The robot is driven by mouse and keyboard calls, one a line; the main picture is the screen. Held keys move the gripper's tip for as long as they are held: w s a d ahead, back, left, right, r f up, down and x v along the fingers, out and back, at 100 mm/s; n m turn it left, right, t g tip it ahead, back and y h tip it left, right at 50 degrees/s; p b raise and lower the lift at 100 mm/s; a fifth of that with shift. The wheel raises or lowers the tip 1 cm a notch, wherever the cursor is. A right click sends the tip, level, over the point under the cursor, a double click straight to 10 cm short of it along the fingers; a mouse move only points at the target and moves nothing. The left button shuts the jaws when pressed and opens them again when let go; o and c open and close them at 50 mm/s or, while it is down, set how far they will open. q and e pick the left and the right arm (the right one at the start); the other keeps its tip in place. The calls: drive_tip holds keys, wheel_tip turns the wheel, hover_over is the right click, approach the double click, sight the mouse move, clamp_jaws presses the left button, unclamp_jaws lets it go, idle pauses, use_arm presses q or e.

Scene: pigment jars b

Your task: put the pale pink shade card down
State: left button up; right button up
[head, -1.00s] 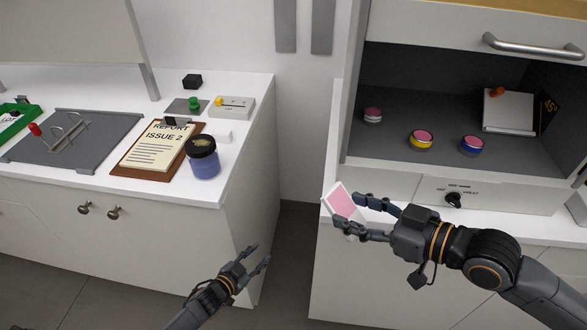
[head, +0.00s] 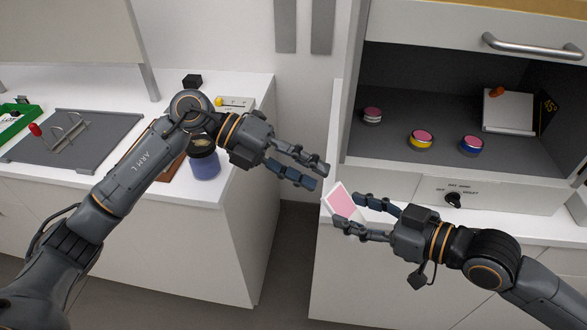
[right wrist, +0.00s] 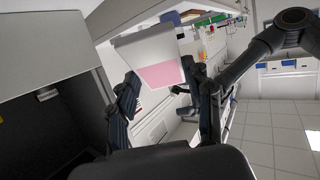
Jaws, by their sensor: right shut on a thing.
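The pale pink shade card (head: 342,200) has a pink face with a white border and is tilted. My right gripper (head: 349,211) is shut on its lower right part, in front of the right-hand cabinet. In the right wrist view the card (right wrist: 162,75) shows between the two fingers, its pink part nearest the gripper. My left gripper (head: 319,177) is open and empty, its fingers pointing right. Its tips are close to the card's upper left edge in the picture; I cannot tell whether they touch it.
A dark-lidded jar (head: 204,165) stands on the left counter (head: 240,140), partly behind my left arm. A floor gap separates the counters.

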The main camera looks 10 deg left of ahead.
sight(343, 205)
use_arm(q)
drive_tip(key=d+f+y, duration=0.1)
drive_tip(key=d+f, duration=0.1)
drive_tip(key=d+f+m+y, duration=0.1)
drive_tip(key=d+f, duration=0.1)
drive_tip(key=d+f+m+t+y, duration=0.1)
drive_tip(key=d+f, duration=0.2)
drive_tip(key=shift+s, duration=0.35)
idle(0.4)
clamp_jaws()
use_arm(e)
drive_tip(key=o, duration=1)
